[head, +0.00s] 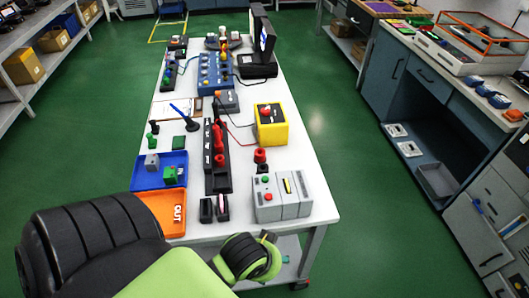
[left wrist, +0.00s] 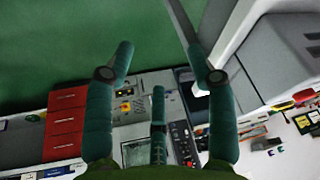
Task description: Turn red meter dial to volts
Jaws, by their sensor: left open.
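In the head view a yellow box-shaped device (head: 272,127) stands on the white table, with a dark top face and a red knob (head: 265,112). I cannot tell whether this is the red meter, and no dial lettering is readable. A separate small red knob (head: 260,155) stands just in front of it. My left gripper (left wrist: 160,55) shows in the left wrist view, fingers spread and empty, over the green floor and equipment. Its fingers touch nothing that I can see. My left arm fills the lower left of the head view; its gripper does not show there. My right gripper is not visible.
The white table (head: 309,205) holds a grey box with buttons (head: 281,195), a black strip with red parts (head: 217,157), a blue tray (head: 146,181) and an orange tray (head: 172,228). A monitor (head: 265,40) stands at the far end. Green floor (head: 345,110) is clear on the right.

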